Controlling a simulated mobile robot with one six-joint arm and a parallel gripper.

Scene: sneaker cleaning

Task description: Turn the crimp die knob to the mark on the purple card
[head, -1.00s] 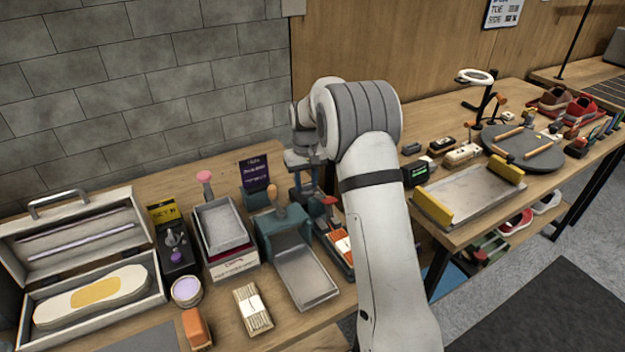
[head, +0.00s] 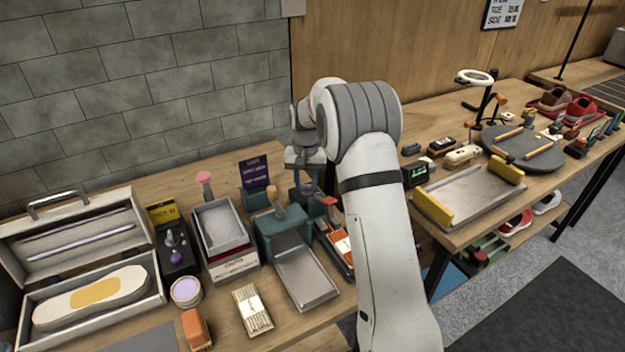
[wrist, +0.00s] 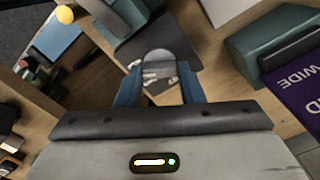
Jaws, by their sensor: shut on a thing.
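My gripper (wrist: 162,88) has its blue fingers shut on a round grey knob (wrist: 158,62) with pale marks on its face, in the wrist view. The knob sits in front of a dark plate. In the head view my gripper (head: 306,188) points down behind the teal press, and the arm partly covers that spot; the knob cannot be made out there. The purple card (head: 254,172) stands upright left of the gripper.
A teal press with a metal tray (head: 306,278) and a red-handled tool (head: 330,202) stand close to the gripper. A grey bin (head: 222,226) and a dark knob box (head: 176,258) are further left. A teal block (wrist: 262,50) lies near the card in the wrist view.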

